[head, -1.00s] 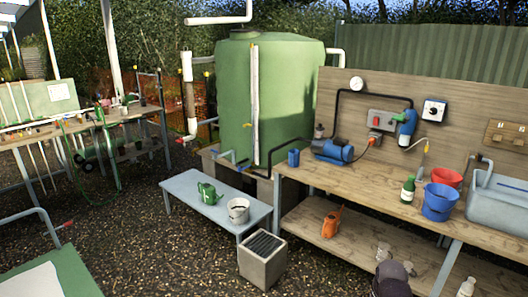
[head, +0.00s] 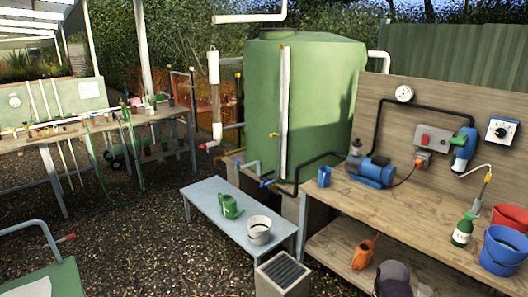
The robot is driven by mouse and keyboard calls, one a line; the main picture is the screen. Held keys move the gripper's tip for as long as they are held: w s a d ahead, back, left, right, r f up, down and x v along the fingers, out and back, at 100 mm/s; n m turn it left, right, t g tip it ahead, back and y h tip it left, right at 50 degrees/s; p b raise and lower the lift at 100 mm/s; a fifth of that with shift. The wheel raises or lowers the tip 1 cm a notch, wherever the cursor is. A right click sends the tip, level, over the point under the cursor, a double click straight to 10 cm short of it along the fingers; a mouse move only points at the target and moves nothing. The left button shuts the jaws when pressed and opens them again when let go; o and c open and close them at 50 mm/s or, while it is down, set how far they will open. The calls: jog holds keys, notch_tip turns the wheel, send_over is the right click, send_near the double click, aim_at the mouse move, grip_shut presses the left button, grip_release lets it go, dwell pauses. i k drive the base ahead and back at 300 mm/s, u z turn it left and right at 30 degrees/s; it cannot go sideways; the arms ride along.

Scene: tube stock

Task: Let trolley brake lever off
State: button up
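A green trolley (head: 48,283) stands at the bottom left of the head view, cut off by the frame edges. A grey tubular handle (head: 25,226) rises over its deck. A short lever with a red tip (head: 68,238) sticks out at the right side of this handle, probably the brake lever. Whether it is on or off I cannot tell. The trolley's wheels are out of view. A dark rounded part of my own arm shows at the bottom right, in front of the wooden bench. My gripper itself is not in view.
A grey grated box (head: 283,276) and wooden bench (head: 400,212) lie right. Gravel (head: 130,245) is clear between trolley and table.

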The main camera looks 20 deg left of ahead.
aim_at(73, 235)
jog(key=u, duration=0.3)
jog(key=i, duration=0.95)
jog(key=u, duration=0.75)
jog(key=i, duration=0.65)
jog(key=u, duration=0.85)
jog(key=i, duration=0.55)
jog(key=u, duration=0.6)
jog(key=i, duration=0.95)
jog(key=u, duration=0.4)
